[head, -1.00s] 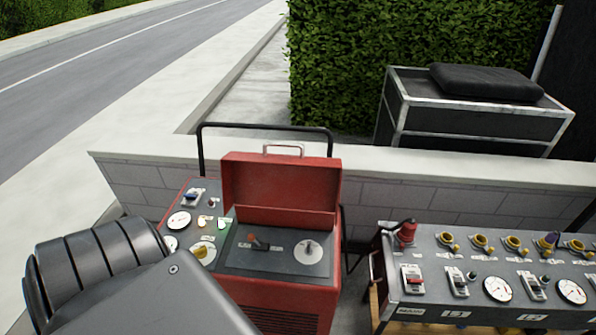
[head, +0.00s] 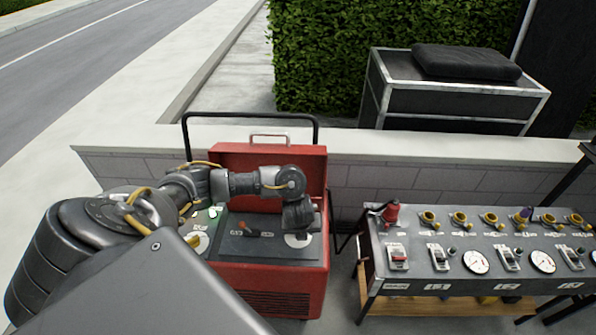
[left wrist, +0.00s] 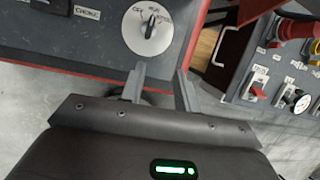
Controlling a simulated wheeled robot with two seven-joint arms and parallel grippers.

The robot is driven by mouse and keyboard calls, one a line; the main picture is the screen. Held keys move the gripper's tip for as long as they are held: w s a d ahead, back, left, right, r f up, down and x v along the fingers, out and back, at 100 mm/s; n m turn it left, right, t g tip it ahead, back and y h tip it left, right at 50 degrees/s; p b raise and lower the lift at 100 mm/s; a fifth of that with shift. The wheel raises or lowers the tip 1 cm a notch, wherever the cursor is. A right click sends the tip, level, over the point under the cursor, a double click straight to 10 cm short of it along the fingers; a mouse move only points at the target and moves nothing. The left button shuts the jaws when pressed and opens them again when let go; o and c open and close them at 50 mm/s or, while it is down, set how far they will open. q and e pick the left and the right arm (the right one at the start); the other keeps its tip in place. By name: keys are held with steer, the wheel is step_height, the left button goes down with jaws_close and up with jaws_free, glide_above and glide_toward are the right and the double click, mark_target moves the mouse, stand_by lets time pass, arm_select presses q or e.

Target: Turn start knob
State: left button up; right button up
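The start knob is a small grey knob on a round white dial (head: 298,240) on the sloped panel of the red generator box (head: 272,277). In the left wrist view the dial (left wrist: 148,31) lies just beyond my fingertips, with the knob near its middle and small labels around it, one of which seems to read RUN. My left gripper (left wrist: 160,70) is open and empty, its two fingers apart and the dial ahead of them, slightly to the left. In the head view my left wrist hangs over the dial and hides part of it; the fingertips are hard to make out. My right gripper is not in view.
The generator's red lid (head: 262,160) stands open behind the panel, close to my left forearm. A choke lever (head: 243,227) sits left of the dial. To the right is a grey control panel (head: 455,257) with switches, gauges and yellow sockets. A low block wall runs behind.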

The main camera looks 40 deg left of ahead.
arm_select(q)
steer(key=shift+m+y, duration=0.5)
steer(key=shift+m, duration=0.1)
steer(key=w+a+f+b, duration=0.1)
steer(key=f, duration=0.1)
steer(key=w+a+f+b, duration=0.1)
steer(key=a+f+b, duration=0.1)
steer(key=w+a+f+b, duration=0.1)
steer(key=a+f, duration=0.1)
steer(key=shift+f+b, duration=0.25)
steer(key=shift+b, duration=0.1)
steer(key=shift+w+f, duration=0.25)
steer(key=shift+f, duration=0.25)
steer(key=shift+a+f, duration=0.1)
jaws_close()
